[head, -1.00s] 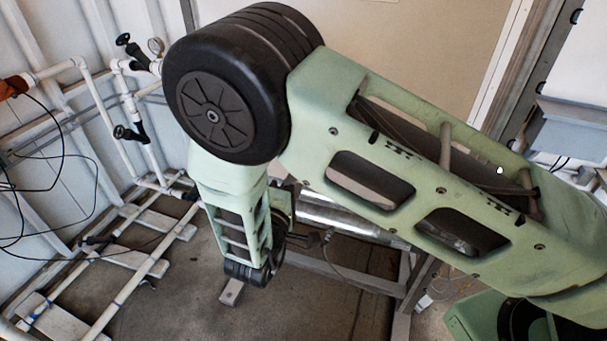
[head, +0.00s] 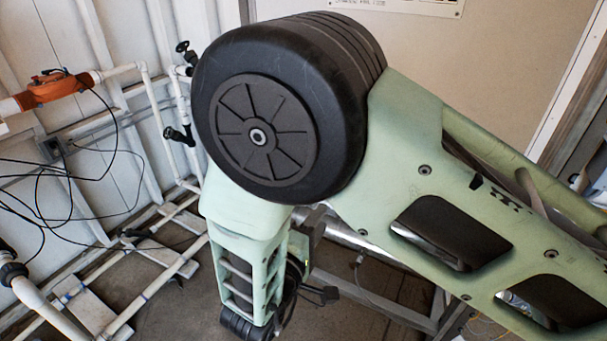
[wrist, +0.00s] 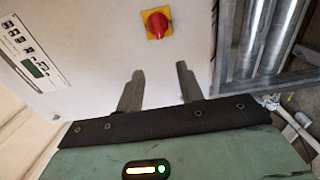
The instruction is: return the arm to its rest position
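My arm fills much of the head view, pale green with a large black joint (head: 265,135). The upper link runs off to the right, and the forearm (head: 250,265) hangs down to a black wrist at the bottom edge. My gripper (wrist: 159,70) shows in the wrist view with its two grey fingers apart and nothing between them. The fingers point towards a white cabinet front (wrist: 105,45). I cannot tell the distance to it. The gripper's fingers are not visible in the head view.
The cabinet carries a red knob on a yellow plate (wrist: 157,24) and a control panel with a display (wrist: 36,68). Shiny metal tubes (wrist: 262,35) are at right. White pipes (head: 150,290), black valves (head: 180,135), an orange device (head: 52,90) and loose black cables line the left wall.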

